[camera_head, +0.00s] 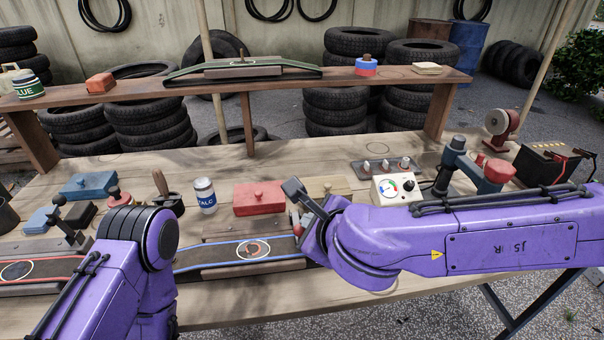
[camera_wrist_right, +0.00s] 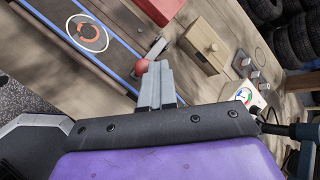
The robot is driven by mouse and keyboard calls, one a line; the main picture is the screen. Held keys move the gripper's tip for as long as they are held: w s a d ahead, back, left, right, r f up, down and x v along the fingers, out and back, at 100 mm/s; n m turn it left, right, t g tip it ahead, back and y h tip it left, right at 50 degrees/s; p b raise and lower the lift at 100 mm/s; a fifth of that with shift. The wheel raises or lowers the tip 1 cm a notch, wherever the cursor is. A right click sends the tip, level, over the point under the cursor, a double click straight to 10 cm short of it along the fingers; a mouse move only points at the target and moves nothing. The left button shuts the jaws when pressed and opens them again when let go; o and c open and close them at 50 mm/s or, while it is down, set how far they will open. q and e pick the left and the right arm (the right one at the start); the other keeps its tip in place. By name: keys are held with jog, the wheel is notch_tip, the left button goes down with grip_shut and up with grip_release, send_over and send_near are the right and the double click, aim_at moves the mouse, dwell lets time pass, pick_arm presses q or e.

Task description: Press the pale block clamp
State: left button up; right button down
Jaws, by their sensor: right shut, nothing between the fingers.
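A pale wooden block (camera_wrist_right: 206,46) with a small knob lies on the bench, just beyond my right gripper in the right wrist view. Its top also shows behind that gripper in the head view (camera_head: 327,185). A clamp with a red ball knob (camera_wrist_right: 142,66) and a metal part (camera_wrist_right: 156,46) stands beside the block. My right gripper (camera_wrist_right: 153,70) is shut and empty, its fingertips at the red knob; I cannot tell whether they touch. In the head view, the right gripper (camera_head: 297,217) is partly hidden by its own wrist. My left gripper is out of view.
A blue-edged belt track (camera_head: 225,257) runs along the bench front. A raised shelf (camera_head: 398,78) spans the back.

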jog(key=s+d+r+p, duration=0.4)
jog(key=s+d+r, duration=0.1)
jog(key=r, duration=0.3)
jog(key=shift+s+r, duration=0.35)
jog(key=shift+s, duration=0.15)
